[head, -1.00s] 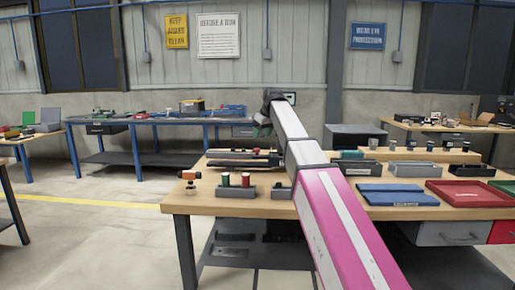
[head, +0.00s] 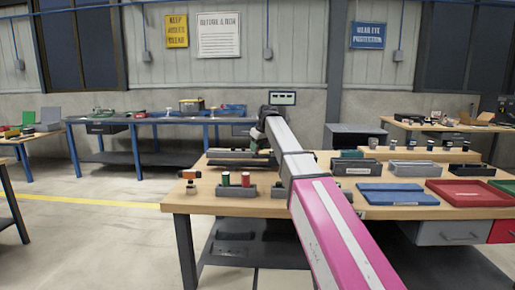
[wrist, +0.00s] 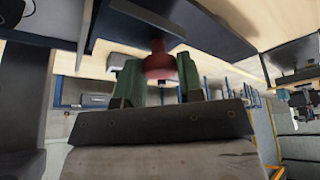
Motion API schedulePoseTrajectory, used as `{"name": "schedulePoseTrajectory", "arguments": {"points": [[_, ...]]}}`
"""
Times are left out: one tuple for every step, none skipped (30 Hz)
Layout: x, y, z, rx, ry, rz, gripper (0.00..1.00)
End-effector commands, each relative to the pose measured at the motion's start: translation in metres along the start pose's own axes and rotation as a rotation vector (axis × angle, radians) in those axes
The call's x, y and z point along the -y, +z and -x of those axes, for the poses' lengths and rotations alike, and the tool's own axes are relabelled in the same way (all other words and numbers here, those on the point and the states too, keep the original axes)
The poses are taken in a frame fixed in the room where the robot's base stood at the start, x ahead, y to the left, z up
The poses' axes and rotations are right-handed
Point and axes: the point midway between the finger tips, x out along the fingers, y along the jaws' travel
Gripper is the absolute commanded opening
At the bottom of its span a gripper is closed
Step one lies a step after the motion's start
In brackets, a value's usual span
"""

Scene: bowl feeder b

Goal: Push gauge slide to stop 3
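In the wrist view a red round knob (wrist: 158,64) on a short stem stands between the two green fingers of my gripper (wrist: 160,72). The fingers lie against its two sides with no clear gap. The knob's stem meets a dark grey bar (wrist: 135,12), which appears to be part of the gauge; its stop marks are not readable. In the head view my gripper (head: 260,138) is at the back left of the wooden bench (head: 335,208), beside dark flat rails (head: 235,157). The knob is hidden there by my arm.
A small display (head: 283,98) stands behind my arm. A grey holder (head: 236,191) with red and green cylinders is at the front left. Grey bins (head: 416,168), a blue tray (head: 398,195) and a red tray (head: 470,192) fill the right side.

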Motion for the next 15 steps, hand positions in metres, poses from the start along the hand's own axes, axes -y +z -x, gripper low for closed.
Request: {"name": "schedulePoseTrajectory", "arguments": {"points": [[0.000,0.000,0.000,0.000,0.000,0.000,0.11],[0.000,0.000,0.000,0.000,0.000,0.000,0.02],[0.000,0.000,0.000,0.000,0.000,0.000,0.00],[0.000,0.000,0.000,0.000,0.000,0.000,0.00],[0.001,0.000,0.000,0.000,0.000,0.000,0.00],[0.002,-0.002,-0.001,0.000,0.000,0.001,0.00],[0.004,-0.004,-0.001,0.000,-0.001,0.001,0.00],[0.006,-0.006,-0.002,0.000,-0.001,0.001,0.00],[0.011,-0.011,-0.004,0.000,-0.001,0.002,0.00],[0.015,-0.015,-0.006,0.000,-0.002,0.002,0.00],[0.020,-0.020,-0.008,0.000,-0.002,0.003,0.00],[0.027,-0.027,-0.011,-0.001,-0.003,0.004,0.00],[0.033,-0.032,-0.013,-0.001,-0.003,0.003,0.00],[0.037,-0.036,-0.015,-0.001,-0.004,0.003,0.00],[0.044,-0.042,-0.017,-0.001,-0.004,0.004,0.00]]}}
